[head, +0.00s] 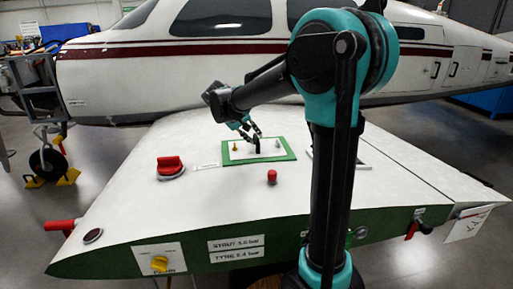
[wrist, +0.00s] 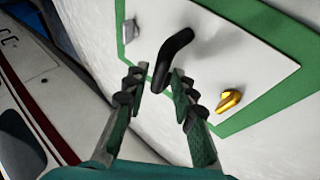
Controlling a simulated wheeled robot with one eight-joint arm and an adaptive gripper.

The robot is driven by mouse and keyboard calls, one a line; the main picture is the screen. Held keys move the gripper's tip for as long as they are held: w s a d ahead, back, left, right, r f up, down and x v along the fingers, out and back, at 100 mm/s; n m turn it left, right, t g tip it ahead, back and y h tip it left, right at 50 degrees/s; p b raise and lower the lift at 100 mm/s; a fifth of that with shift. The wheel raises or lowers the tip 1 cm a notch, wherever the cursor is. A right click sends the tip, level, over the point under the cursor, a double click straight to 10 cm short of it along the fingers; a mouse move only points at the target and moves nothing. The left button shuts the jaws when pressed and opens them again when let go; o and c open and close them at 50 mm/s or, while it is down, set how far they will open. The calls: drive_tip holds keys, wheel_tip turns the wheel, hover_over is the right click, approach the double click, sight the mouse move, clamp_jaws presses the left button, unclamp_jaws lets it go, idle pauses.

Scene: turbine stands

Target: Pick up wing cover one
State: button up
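The cover (head: 268,153) is a white plate in a green frame, lying on the aircraft's wing. In the wrist view its white plate (wrist: 235,55) fills the upper right. A bent black handle (wrist: 172,55) rises from it, with a yellow latch (wrist: 229,101) to one side and a grey latch (wrist: 130,32) to the other. My gripper (head: 251,133) is above the cover by the handle. In the wrist view my gripper (wrist: 158,88) is open, with the handle's free end between or just beyond the fingertips. Contact cannot be told.
A red cap (head: 170,167) and a small red cylinder (head: 272,177) stand on the wing near the cover. The fuselage (head: 180,60) rises behind. Another plate (head: 366,166) is partly hidden by my arm. The white wing surface (head: 130,205) is otherwise mostly clear at front left.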

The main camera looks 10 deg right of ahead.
sight(255, 137)
drive_tip(key=x, duration=0.3)
drive_tip(key=shift+w, duration=0.1)
clamp_jaws()
